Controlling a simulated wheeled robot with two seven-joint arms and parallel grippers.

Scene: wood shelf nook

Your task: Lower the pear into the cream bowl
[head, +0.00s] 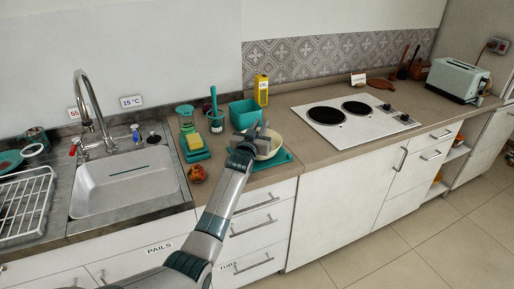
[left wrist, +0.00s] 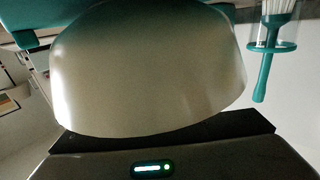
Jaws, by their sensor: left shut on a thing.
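The cream bowl (head: 272,149) is above or on a teal tray, partly hidden behind my left gripper (head: 254,134); I cannot tell whether it touches the tray. In the left wrist view the bowl's smooth outer wall (left wrist: 145,75) fills the middle, close against my gripper, and hides the fingers. My left gripper is at the bowl's near left rim and looks shut on it. No pear shows in either view; the bowl's inside is mostly hidden. My right gripper is out of view.
The teal tray (head: 286,158) lies near the counter's front edge. A brush (head: 215,112), a yellow sponge (head: 195,141) and a reddish fruit (head: 197,174) are left. The hob (head: 375,122) is right.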

